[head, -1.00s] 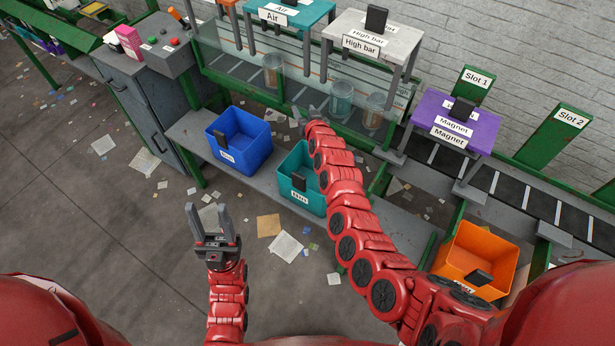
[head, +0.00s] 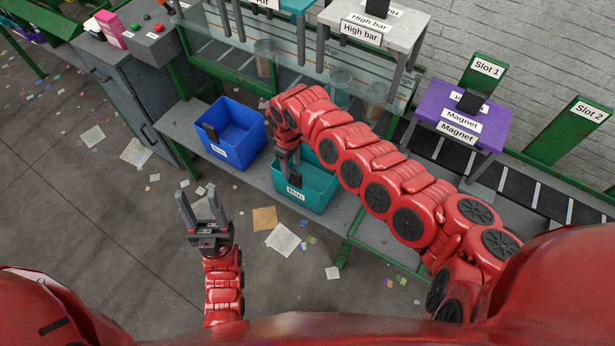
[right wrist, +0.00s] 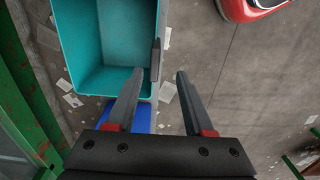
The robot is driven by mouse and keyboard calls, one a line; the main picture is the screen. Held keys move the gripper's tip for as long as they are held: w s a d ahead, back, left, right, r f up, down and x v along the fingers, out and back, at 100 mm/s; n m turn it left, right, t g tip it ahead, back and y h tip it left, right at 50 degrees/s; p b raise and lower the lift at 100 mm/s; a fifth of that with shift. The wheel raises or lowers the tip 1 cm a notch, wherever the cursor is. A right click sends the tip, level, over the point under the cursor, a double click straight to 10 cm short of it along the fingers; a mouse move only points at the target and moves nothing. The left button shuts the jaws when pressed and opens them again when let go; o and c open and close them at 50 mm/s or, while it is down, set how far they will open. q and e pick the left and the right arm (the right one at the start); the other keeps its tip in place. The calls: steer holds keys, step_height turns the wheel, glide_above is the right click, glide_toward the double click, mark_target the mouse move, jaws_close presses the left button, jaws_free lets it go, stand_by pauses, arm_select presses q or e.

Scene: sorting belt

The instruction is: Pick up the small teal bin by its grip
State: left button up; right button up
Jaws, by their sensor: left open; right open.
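The small teal bin (head: 322,190) stands on the low grey shelf, partly covered by my right arm. Its dark upright grip (right wrist: 155,60) is on one wall; in the right wrist view it shows between the two fingertips, closer to the left one. The bin's open inside (right wrist: 112,35) looks empty. My right gripper (right wrist: 160,72) is open and points down at the bin's grip wall. In the head view the right gripper (head: 289,168) largely overlaps the grip, and contact cannot be told. My left gripper (head: 200,192) is open and empty over the floor.
A blue bin (head: 238,125) stands on the same shelf (head: 185,125), left of the teal one. Glass jars (head: 340,85) stand behind. A purple Magnet stand (head: 462,107) and a grey High bar stand (head: 375,25) are further back. Papers litter the open floor at left.

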mark_target(295, 181)
steer(key=shift+w+d+f+b, duration=0.1)
steer(key=shift+d+f+b, duration=0.05)
steer(key=shift+f, duration=1.55)
steer(key=shift+w+d+f+b, duration=0.1)
steer(key=shift+f, duration=1.65)
steer(key=shift+w+d+f+b, duration=0.1)
steer(key=shift+d+f+b, duration=0.05)
steer(key=shift+f, duration=1.55)
jaws_close()
